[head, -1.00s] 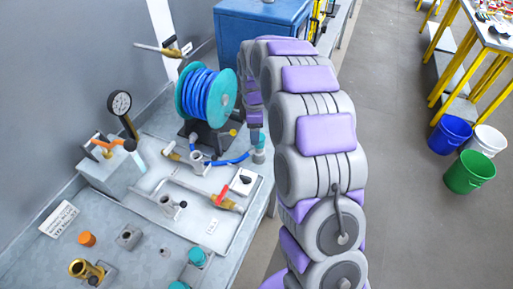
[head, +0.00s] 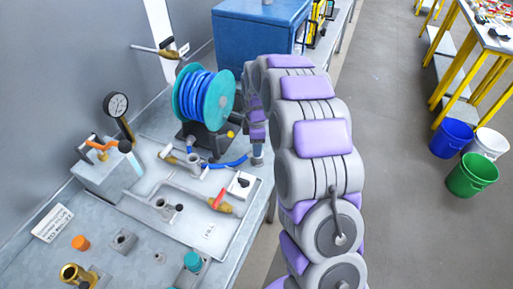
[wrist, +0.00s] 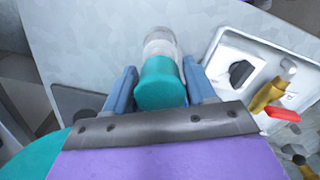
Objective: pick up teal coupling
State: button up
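The teal coupling (wrist: 160,88) sits between the two blue fingers of my gripper (wrist: 160,86) in the wrist view, with a pale grey metal part beyond it. The fingers lie close along both sides; I cannot tell whether they press on it. In the head view my gripper (head: 257,147) points down at the bench's right edge, and its fingers hide most of the coupling. A grey lower part (head: 257,161) shows beneath them. I see no clear lift off the bench.
A teal reel with blue hose (head: 205,97) stands just left of my gripper. A pale tray (head: 205,222) with a red-handled brass valve (head: 220,205) is nearby. Another teal piece (head: 193,261) stands at the front. The floor on the right is clear up to the buckets (head: 472,175).

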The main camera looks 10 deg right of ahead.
jog(key=shift+d, duration=0.25)
jog(key=shift+c, duration=1.4)
jog(key=shift+a, duration=0.25)
grip_shut()
jog(key=shift+d, duration=0.1)
jog(key=shift+r, duration=0.55)
notch_tip(320, 180, up, 3)
jog(key=shift+p, duration=0.85)
jog(key=s+d+r+p, duration=0.1)
jog(key=s+d+p, duration=0.1)
jog(key=s, duration=1.3)
jog(key=shift+s+d+p, duration=0.4)
